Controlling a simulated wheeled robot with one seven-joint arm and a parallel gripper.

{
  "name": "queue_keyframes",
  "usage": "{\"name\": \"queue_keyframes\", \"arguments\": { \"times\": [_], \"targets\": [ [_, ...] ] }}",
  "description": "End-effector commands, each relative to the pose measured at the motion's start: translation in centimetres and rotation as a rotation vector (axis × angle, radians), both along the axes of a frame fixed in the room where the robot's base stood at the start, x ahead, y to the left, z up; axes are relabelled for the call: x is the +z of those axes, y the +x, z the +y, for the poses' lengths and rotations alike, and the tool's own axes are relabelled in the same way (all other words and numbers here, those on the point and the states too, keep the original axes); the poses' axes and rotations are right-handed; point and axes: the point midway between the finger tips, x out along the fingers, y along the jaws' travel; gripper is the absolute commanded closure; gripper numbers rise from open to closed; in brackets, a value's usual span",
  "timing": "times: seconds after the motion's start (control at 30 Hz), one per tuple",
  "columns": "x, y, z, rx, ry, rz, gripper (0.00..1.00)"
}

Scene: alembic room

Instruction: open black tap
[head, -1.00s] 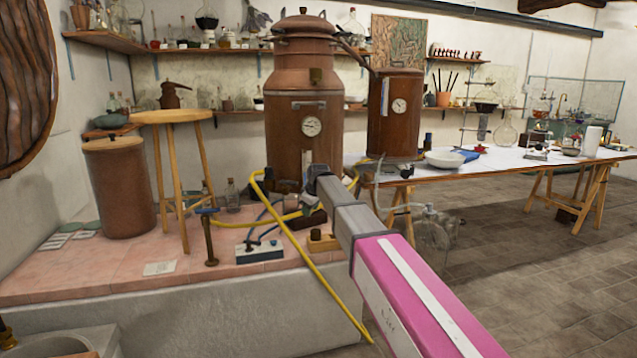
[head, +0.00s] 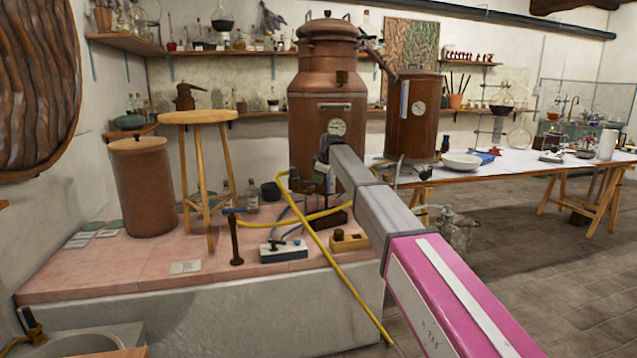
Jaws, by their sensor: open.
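A dark upright post with a blue lever on top (head: 235,240) stands on the pink tiled platform, left of centre. A small black fitting (head: 426,173) shows at the near edge of the white table. I cannot tell for sure which of these is the black tap. My gripper (head: 323,178) is at the far end of my arm, in front of the large copper still (head: 327,105). It is open and appears empty, but the arm's end partly hides it. It is apart from the post, to its upper right.
A yellow hose (head: 350,292) runs over the platform's front edge. A blue-white box (head: 283,250) and a wooden block (head: 350,241) lie near the post. A stool (head: 198,117) stands behind it. A sink (head: 80,340) with a brass tap (head: 33,328) is at lower left.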

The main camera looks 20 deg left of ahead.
Motion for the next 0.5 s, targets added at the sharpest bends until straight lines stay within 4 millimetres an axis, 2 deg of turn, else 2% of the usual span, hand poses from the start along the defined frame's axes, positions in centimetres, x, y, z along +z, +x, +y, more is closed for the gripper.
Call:
{"name": "queue_keyframes", "arguments": {
  "times": [0.2,0.5],
  "targets": [
    [-2.5,1.2,1.1,0.0,-0.001,0.001,0.56],
    [-3.4,1.6,1.4,-0.001,0.0,-0.001,0.56]
  ]
}}
